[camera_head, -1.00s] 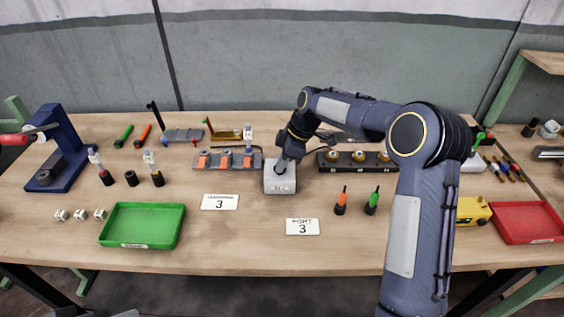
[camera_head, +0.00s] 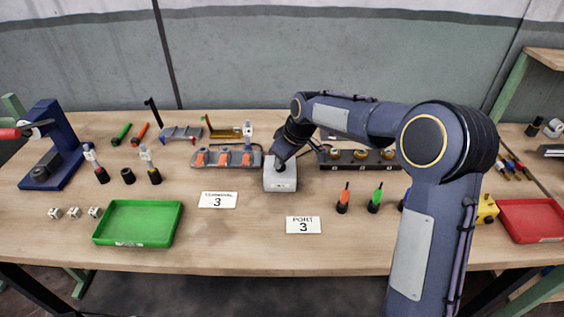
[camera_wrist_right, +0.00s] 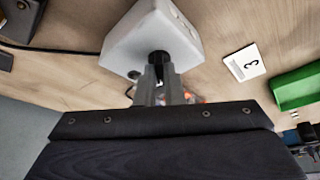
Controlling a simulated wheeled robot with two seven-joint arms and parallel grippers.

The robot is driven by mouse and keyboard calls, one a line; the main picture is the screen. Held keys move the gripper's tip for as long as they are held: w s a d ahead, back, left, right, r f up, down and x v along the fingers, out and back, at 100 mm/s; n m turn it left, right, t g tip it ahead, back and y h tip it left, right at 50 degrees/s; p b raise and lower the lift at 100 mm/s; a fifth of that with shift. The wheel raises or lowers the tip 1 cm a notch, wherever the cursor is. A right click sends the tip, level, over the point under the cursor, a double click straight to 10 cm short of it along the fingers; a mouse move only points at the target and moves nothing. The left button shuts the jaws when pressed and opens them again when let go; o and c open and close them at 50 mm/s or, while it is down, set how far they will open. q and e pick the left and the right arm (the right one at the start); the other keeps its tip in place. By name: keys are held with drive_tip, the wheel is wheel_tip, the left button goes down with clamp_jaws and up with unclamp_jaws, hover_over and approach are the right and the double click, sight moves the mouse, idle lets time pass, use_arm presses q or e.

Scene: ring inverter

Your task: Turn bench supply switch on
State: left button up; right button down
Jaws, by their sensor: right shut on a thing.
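The bench supply is a small light-grey box (camera_head: 281,181) near the middle of the workbench. In the right wrist view the box (camera_wrist_right: 150,38) carries a black switch knob (camera_wrist_right: 159,58) on its face. My right gripper (camera_head: 280,163) reaches down onto the top of the box. In the right wrist view my right gripper's fingers (camera_wrist_right: 160,72) are closed around the black knob. Which way the switch is set cannot be told. My left gripper is not in view.
A row of orange-topped parts (camera_head: 227,159) stands left of the box, and a dark block with several round fittings (camera_head: 357,160) stands right. Cards (camera_head: 303,225) and a green tray (camera_head: 138,223) lie in front. A red tray (camera_head: 532,221) sits at the far right.

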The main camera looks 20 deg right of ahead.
sight(280, 179)
drive_tip(key=m+h, duration=0.1)
drive_tip(key=m, duration=0.1)
drive_tip(key=m+h, duration=0.1)
drive_tip(key=m, duration=0.2)
drive_tip(key=shift+a+m+t, duration=0.2)
drive_tip(key=shift+m+t, duration=0.1)
drive_tip(key=shift+t, duration=0.1)
drive_tip(key=m+h, duration=0.2)
drive_tip(key=m, duration=0.2)
drive_tip(key=shift+m+b, duration=0.3)
drive_tip(key=shift+b, duration=0.05)
drive_tip(key=c, duration=1.5)
unclamp_jaws()
drive_tip(key=shift+c, duration=0.2)
drive_tip(key=v, duration=0.8)
